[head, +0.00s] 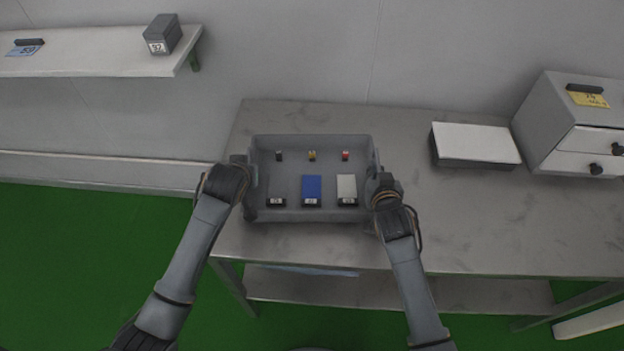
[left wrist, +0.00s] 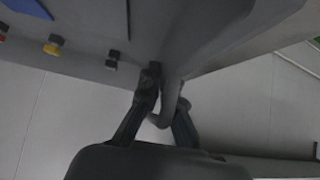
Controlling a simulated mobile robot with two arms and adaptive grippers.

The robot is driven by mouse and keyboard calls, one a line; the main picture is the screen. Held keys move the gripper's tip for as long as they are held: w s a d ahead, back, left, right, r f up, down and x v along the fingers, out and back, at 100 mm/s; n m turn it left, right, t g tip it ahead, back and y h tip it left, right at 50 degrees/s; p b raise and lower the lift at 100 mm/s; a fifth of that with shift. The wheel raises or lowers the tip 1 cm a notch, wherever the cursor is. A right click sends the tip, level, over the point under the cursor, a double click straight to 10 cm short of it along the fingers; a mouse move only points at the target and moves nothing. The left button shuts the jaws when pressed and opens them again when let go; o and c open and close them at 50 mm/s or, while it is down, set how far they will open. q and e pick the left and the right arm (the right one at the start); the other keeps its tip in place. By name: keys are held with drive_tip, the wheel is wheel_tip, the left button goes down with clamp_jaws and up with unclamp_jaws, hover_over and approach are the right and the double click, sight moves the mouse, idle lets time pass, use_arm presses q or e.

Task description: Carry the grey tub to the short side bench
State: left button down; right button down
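The grey tub (head: 312,214) is at the left part of the metal bench, open side up. It holds a blue box (head: 312,188), a pale box (head: 347,187), a dark grey box and three small black, yellow and red pieces. My left gripper (head: 240,178) is at the tub's left side; in the left wrist view its fingers (left wrist: 167,100) are on either side of a grip on the tub wall. My right gripper (head: 381,188) is at the tub's right side, closed around its edge. I cannot tell whether the tub's base touches the bench.
A pale bench (head: 95,62) at upper left carries a labelled grey box (head: 160,34) and a blue card. Green floor lies between.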

sight(376, 153)
use_arm(q)
drive_tip(key=shift+r, duration=0.2)
use_arm(e)
drive_tip(key=shift+r, duration=0.2)
